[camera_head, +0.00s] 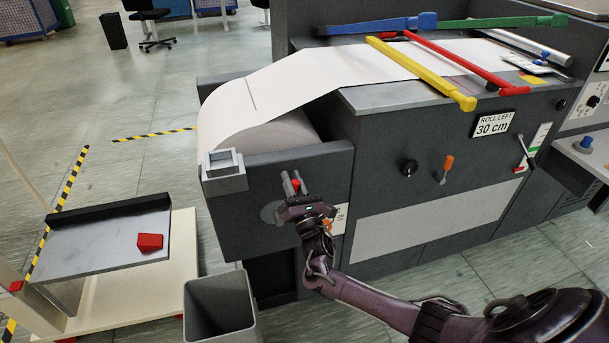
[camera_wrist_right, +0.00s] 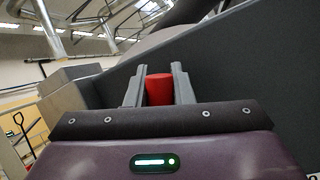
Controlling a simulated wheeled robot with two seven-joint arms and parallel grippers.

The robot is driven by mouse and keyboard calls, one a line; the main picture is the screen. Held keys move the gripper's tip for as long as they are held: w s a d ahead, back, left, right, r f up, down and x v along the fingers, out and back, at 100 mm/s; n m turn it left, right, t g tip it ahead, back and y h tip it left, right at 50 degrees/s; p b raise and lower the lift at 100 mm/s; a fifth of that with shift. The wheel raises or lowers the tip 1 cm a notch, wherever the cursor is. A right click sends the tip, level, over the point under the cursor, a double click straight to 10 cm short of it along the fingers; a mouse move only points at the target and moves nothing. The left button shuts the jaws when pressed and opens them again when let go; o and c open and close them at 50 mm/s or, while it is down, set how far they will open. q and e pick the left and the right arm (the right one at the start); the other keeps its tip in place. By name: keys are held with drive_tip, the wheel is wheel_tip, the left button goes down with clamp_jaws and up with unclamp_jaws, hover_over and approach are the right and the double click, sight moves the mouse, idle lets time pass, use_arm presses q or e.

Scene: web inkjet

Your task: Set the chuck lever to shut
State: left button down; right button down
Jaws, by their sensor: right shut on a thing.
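My right gripper (camera_head: 294,184) is at the front face of the dark grey machine, below the paper roll. Its two grey fingers stand on either side of a red knob (camera_head: 296,186), which looks like the end of the chuck lever. In the right wrist view the gripper (camera_wrist_right: 158,80) is shut on this red, round-ended knob (camera_wrist_right: 159,89). A round grey disc (camera_head: 271,212) shows on the machine just left of the gripper. The lever's shaft and most of the label (camera_head: 341,217) behind my wrist are hidden. My left gripper is not in view.
The paper roll (camera_head: 262,141) lies above in the machine. A small grey open box (camera_head: 224,171) sits at its left corner. A grey bin (camera_head: 220,305) stands below. A red block (camera_head: 150,241) lies on a cart at left.

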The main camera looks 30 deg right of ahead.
drive_tip(key=a+n, duration=0.1)
drive_tip(key=a+n+y+p, duration=0.1)
drive_tip(key=n, duration=0.1)
drive_tip(key=a+n+y+p, duration=0.1)
drive_tip(key=shift+w+a+r, duration=0.2)
drive_tip(key=shift+w+r, duration=0.2)
drive_tip(key=shift+w+a+f+n+g+y+p, duration=0.15)
drive_tip(key=shift+a+n+g+y+p, duration=0.2)
drive_tip(key=shift+a+n+y, duration=0.65)
drive_tip(key=shift+d, duration=0.2)
drive_tip(key=c, duration=1.5)
unclamp_jaws()
drive_tip(key=shift+c, duration=0.2)
drive_tip(key=v, duration=0.7)
drive_tip(key=shift+s+f, duration=0.2)
drive_tip(key=shift+s, duration=0.1)
